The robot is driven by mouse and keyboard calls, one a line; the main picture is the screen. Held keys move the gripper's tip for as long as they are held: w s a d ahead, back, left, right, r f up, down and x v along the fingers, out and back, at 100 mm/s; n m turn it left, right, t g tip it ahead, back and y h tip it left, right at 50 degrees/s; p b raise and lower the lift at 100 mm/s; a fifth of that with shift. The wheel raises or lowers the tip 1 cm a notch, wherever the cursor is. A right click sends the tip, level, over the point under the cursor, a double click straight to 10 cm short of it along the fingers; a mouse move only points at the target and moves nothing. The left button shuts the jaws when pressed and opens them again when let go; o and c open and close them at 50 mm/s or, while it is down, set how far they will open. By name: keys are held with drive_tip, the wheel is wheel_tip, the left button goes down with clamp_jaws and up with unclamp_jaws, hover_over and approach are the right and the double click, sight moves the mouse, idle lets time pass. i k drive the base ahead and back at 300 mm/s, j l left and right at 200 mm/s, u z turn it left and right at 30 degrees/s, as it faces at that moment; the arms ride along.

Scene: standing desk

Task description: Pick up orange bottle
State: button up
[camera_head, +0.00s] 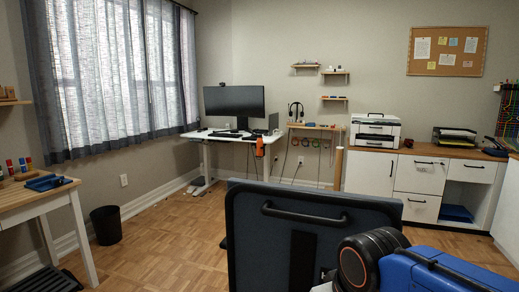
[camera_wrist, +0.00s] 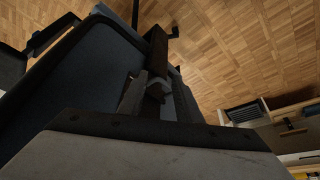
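No clear orange bottle shows in either view. A small orange object (camera_head: 260,146) is at the front right of the standing desk (camera_head: 205,136) in the head view; it is too small to tell what it is. A small orange-and-dark object (camera_head: 408,143) sits on the cabinet top beside the printer. My gripper (camera_wrist: 157,92) shows in the wrist view with its two fingers apart and no bottle between them. It is far from the desk, close to a dark blue chair (camera_wrist: 75,85). My gripper is not visible in the head view.
The dark blue chair back (camera_head: 300,240) with a black handle blocks the near middle. A printer (camera_head: 375,131) stands on the white cabinet (camera_head: 368,172) at right. A wooden table (camera_head: 35,196) and black bin (camera_head: 106,225) are at left. Parquet floor (camera_head: 165,240) is open left of the chair.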

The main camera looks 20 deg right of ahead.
sight(260, 141)
drive_tip(key=i+j+u, duration=0.1)
drive_tip(key=j, duration=0.15)
drive_tip(key=i+j, duration=0.1)
drive_tip(key=j, duration=0.2)
drive_tip(key=i+j+u, duration=0.15)
drive_tip(key=i+j, duration=0.3)
drive_tip(key=i+j+u, duration=0.2)
drive_tip(key=i+j, duration=0.25)
drive_tip(key=i+j+u, duration=0.15)
drive_tip(key=i+j, duration=0.2)
drive_tip(key=i, duration=0.2)
drive_tip(key=i+l+z, duration=0.15)
drive_tip(key=i+z, duration=0.15)
drive_tip(key=i, duration=0.4)
drive_tip(key=i+z, duration=0.35)
drive_tip(key=i, duration=0.3)
drive_tip(key=i+j+z, duration=0.3)
drive_tip(key=i, duration=0.4)
drive_tip(key=i+z, duration=0.15)
drive_tip(key=i, duration=0.45)
drive_tip(key=i+z, duration=0.2)
drive_tip(key=i, duration=0.45)
drive_tip(key=i+j+z, duration=0.15)
drive_tip(key=i, duration=0.45)
